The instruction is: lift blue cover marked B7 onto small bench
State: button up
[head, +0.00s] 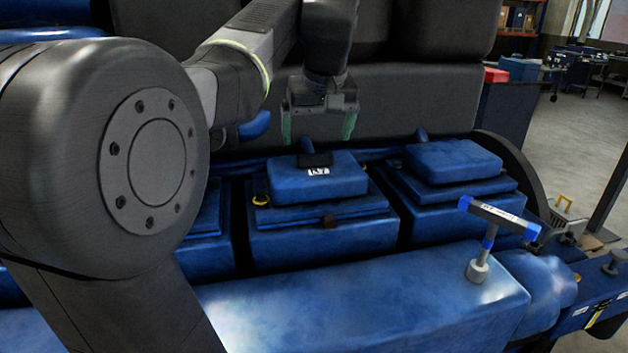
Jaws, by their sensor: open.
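A blue cover (340,184) sits on the middle blue housing of the engine. It has a dark grip on top and a small white label (318,171); the label's last mark looks like a 7, the first is too small to read surely. My gripper (318,137) hangs above and slightly behind the cover in the picture, pointing down. Its two greenish fingers are spread wide with nothing between them. It appears apart from the cover. I cannot make out a small bench for certain in this view.
A similar blue cover (452,160) sits on the housing to the right. A T-handled tool (488,232) stands up from the blue block in front. A dark cabinet (505,112) stands behind at right, with open floor (570,130) beyond. My arm hides much of the left side.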

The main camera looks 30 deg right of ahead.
aim_at(315, 154)
jog(key=p+x, duration=0.1)
jog(key=x, duration=0.4)
jog(key=shift+w+d+f, duration=0.15)
jog(key=shift+w+f, duration=0.05)
jog(key=shift+f, duration=0.05)
jog(key=shift+c, duration=0.2)
jog(key=c, duration=1.2)
jog(key=shift+r, duration=0.1)
